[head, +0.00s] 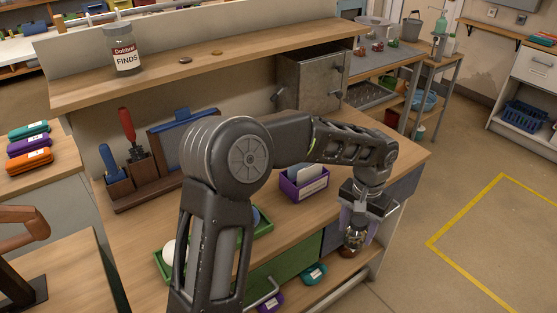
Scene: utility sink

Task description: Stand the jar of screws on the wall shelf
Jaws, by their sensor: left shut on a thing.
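My left gripper (357,217) is at the right, beyond the workbench's front right corner, pointing down. It is shut on a small clear jar (355,239) with dark metallic contents, which looks like the jar of screws. The jar hangs below the fingers, roughly upright, and its upper part is hidden by them. A wooden wall shelf (500,33) is fixed to the far wall at the top right, well away from the gripper, with books (543,39) at its right end. My right gripper is not in view.
The workbench's raised shelf (95,86) carries a jar labelled "FINDS" (125,57) and two small discs. A grey metal box (312,80), a tool holder (140,180) and a purple box (304,183) stand below. Open floor (440,190) lies right of the bench.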

